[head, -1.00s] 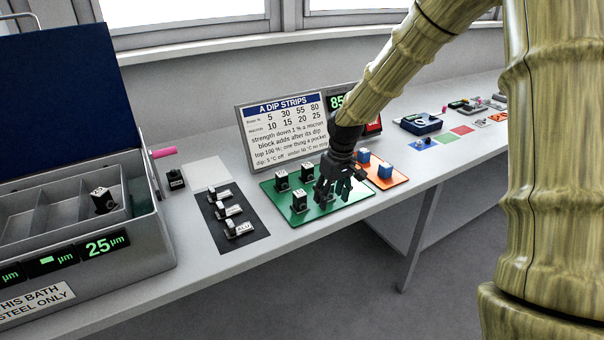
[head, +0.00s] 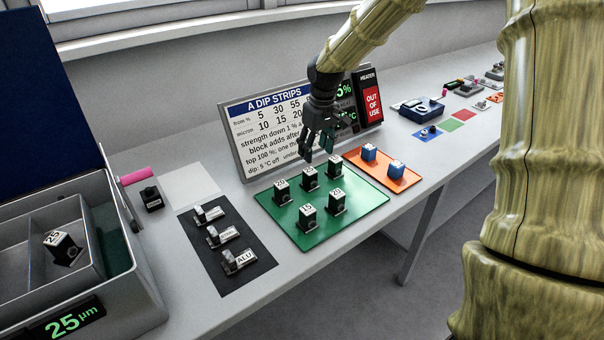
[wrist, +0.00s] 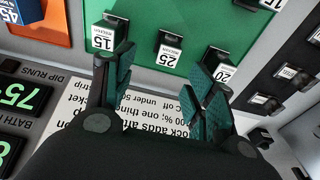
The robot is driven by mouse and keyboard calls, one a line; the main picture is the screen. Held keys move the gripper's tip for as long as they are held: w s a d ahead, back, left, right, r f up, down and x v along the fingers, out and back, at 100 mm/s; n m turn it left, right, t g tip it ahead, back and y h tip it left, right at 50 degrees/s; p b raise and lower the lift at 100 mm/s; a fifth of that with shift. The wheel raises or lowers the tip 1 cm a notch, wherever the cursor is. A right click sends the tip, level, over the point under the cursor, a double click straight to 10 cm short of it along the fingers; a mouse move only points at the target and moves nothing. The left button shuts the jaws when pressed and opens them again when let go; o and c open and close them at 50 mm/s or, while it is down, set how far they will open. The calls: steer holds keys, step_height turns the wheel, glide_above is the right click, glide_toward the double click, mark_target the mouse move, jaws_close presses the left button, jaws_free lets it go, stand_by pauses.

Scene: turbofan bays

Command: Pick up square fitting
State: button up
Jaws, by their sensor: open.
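Nothing in view is clearly marked as the square fitting. Several black blocks with white numbered tops, one a 15 block (head: 307,217), stand on the green mat (head: 315,235). Silver pieces, one labelled ALU (head: 238,261), lie on the dark mat (head: 242,284) to its left. My gripper (head: 321,153) hangs open and empty above the back edge of the green mat, in front of the sign. In the wrist view my gripper (wrist: 162,88) has its fingers spread, with a 15 block (wrist: 104,36), a middle block (wrist: 168,50) and a 20 block (wrist: 217,67) beyond the fingertips.
An orange mat (head: 380,180) with two blue blocks is right of the green mat. A sign board (head: 250,130) stands behind. A grey bath box (head: 140,285) with a raised blue lid (head: 45,100) and a 25 block (head: 63,247) inside fills the left. A small black block (head: 151,198) stands beside it.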

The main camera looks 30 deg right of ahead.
mark_target(311, 171)
steer(key=shift+s+a+f, duration=0.1)
steer(key=shift+s+f, duration=0.05)
steer(key=shift+f, duration=0.25)
steer(key=f, duration=0.2)
steer(key=w+f, duration=0.1)
steer(key=shift+a+f, duration=0.25)
steer(key=shift+f, duration=0.15)
steer(key=shift+s+f+p, duration=0.1)
steer(key=shift+s+p, duration=0.15)
steer(key=shift+p, duration=0.05)
steer(key=shift+f, duration=0.2)
steer(key=shift+w+a+f+p, duration=0.15)
steer(key=shift+f+p, duration=0.15)
steer(key=shift+f, duration=0.9)
steer(key=shift+w+a+f+p, duration=0.1)
steer(key=shift+f+p, duration=0.2)
steer(key=shift+f, duration=0.85)
jaws_close()
steer(key=shift+r, duration=0.1)
